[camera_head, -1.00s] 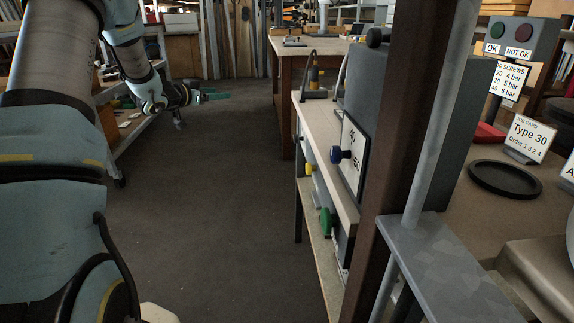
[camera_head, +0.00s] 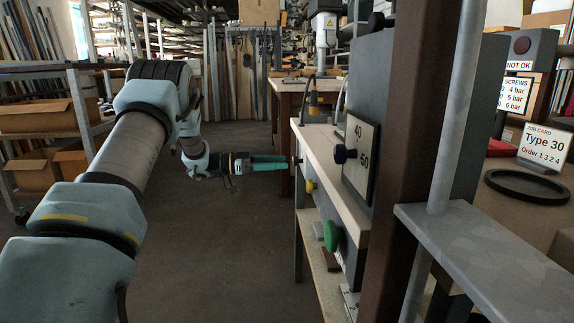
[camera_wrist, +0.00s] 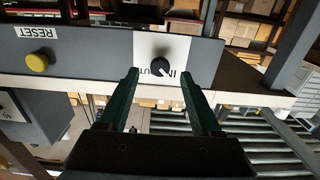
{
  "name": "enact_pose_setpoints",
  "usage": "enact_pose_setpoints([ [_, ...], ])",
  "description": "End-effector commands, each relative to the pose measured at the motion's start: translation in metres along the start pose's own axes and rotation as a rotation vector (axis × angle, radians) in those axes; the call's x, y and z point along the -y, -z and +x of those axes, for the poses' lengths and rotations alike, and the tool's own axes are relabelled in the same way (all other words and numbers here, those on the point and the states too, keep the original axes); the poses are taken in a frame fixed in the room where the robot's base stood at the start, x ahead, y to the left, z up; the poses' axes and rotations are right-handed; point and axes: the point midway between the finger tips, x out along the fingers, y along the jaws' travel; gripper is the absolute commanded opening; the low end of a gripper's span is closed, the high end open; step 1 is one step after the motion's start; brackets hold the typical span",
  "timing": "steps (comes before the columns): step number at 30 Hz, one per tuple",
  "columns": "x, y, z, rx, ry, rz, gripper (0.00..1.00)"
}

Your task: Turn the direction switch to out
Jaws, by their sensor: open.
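The direction switch is a small black knob (camera_wrist: 160,66) on a white plate (camera_wrist: 186,48), upside down in the wrist view. A pale mark on the knob appears to point toward IN. My gripper (camera_wrist: 160,74) is open and empty, its dark green fingers spread to either side of the knob in the picture. I cannot tell how much depth separates them. In the head view my gripper (camera_head: 284,162) reaches rightward to the panel edge, where the switch is hardly visible.
A yellow RESET button (camera_wrist: 37,62) sits left of the switch in the wrist view. In the head view a green knob (camera_head: 333,236) and a dark knob by a 40–50 scale (camera_head: 360,160) stick out nearer me. A brown post (camera_head: 400,150) stands at right. The floor (camera_head: 230,260) is clear.

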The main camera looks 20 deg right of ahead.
Motion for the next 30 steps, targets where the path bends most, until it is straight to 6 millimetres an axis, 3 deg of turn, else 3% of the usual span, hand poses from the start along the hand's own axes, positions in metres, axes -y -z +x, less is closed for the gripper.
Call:
enact_pose_setpoints([
  [6,0.000,0.000,0.026,0.000,0.001,0.000,0.66],
  [17,0.000,0.000,0.031,0.000,0.002,0.000,0.66],
  [30,0.000,0.000,0.031,0.000,0.002,0.000,0.18],
])
